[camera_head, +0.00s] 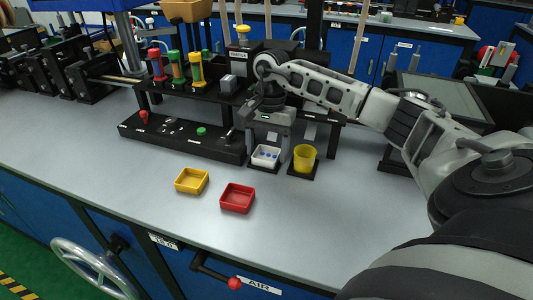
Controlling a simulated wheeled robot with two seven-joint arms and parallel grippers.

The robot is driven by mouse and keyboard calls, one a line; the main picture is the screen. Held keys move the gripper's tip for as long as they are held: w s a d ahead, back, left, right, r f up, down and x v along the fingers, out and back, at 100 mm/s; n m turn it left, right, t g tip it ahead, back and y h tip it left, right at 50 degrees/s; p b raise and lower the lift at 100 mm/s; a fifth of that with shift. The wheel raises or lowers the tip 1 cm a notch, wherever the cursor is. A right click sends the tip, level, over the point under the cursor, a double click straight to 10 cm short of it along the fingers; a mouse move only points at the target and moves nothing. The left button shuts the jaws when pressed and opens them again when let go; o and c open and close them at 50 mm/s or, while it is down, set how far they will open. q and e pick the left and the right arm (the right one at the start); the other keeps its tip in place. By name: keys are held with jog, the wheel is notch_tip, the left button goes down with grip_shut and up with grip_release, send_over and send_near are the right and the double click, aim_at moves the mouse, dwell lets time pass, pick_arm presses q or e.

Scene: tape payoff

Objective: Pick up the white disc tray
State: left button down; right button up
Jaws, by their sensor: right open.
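The white disc tray (265,156) is a small white tray with several blue discs in it. It sits on a small dark base at the front of the black station on the bench. My right gripper (268,138) points down just above and behind the tray, with its fingers on either side. It is open. Whether a finger touches the tray cannot be made out. My left gripper is not in view.
A yellow cup (304,158) stands close to the tray's right. A yellow tray (191,181) and a red tray (237,198) lie in front on the grey bench (120,190). A black rack (185,140) stands to the left. The front bench is mostly clear.

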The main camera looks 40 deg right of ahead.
jog(key=c, duration=0.7)
jog(key=shift+c, duration=0.2)
jog(key=shift+r, duration=0.15)
